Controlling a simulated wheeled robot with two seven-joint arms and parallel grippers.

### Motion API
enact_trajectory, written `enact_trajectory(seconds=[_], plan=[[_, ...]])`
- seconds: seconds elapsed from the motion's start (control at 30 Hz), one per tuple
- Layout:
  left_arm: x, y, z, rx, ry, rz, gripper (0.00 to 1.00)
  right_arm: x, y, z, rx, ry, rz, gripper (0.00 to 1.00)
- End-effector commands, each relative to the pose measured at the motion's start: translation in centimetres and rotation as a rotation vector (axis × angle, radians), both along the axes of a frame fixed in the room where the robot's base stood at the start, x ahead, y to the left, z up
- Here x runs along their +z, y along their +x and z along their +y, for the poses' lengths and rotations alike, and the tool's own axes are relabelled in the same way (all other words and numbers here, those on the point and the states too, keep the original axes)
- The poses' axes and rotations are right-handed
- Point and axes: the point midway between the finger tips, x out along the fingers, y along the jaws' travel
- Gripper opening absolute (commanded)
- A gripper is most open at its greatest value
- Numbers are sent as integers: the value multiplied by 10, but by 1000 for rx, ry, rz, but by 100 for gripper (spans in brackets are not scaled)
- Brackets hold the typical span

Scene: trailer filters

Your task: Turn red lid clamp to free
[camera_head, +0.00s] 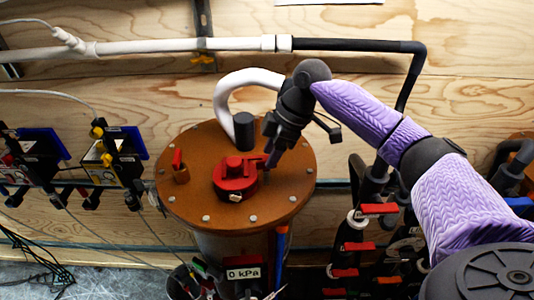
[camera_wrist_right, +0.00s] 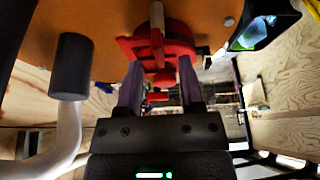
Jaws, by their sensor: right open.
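The red lid clamp (camera_head: 235,181) is a round red knob with a raised top, in the middle of the round orange-brown lid (camera_head: 205,140) of a tank. My right gripper (camera_head: 270,160) reaches down from the upper right and its fingertips are just beside the clamp's right side. In the right wrist view the clamp (camera_wrist_right: 165,45) shows ahead of the two open fingers (camera_wrist_right: 158,72), with a thin upright bar on its face. I cannot tell whether a finger touches it. My left gripper is not in view.
A smaller red handle (camera_head: 178,160) stands on the lid's left. Red-handled valves (camera_head: 376,210) stand right of the tank. A pressure display (camera_head: 243,273) is in front.

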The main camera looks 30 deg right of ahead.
Motion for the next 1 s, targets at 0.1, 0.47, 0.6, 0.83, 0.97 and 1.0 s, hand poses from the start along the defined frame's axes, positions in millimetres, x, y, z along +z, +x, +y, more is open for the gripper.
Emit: enact_trajectory(seconds=[0.1, 0.47, 0.6, 0.83, 0.97, 1.0], plan=[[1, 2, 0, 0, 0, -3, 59, -13, 2, 5, 0, 0, 1, 49], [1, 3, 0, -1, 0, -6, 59, -17, 3, 6, 0, 0, -1, 34], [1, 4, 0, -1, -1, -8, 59, -17, 3, 6, 0, 0, -1, 4], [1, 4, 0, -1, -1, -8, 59, -16, 3, 6, 0, -1, 0, 0], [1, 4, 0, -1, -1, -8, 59, -16, 3, 6, 0, -1, 0, 0], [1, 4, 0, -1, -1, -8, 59, -16, 3, 6, 0, -1, 0, 0]])
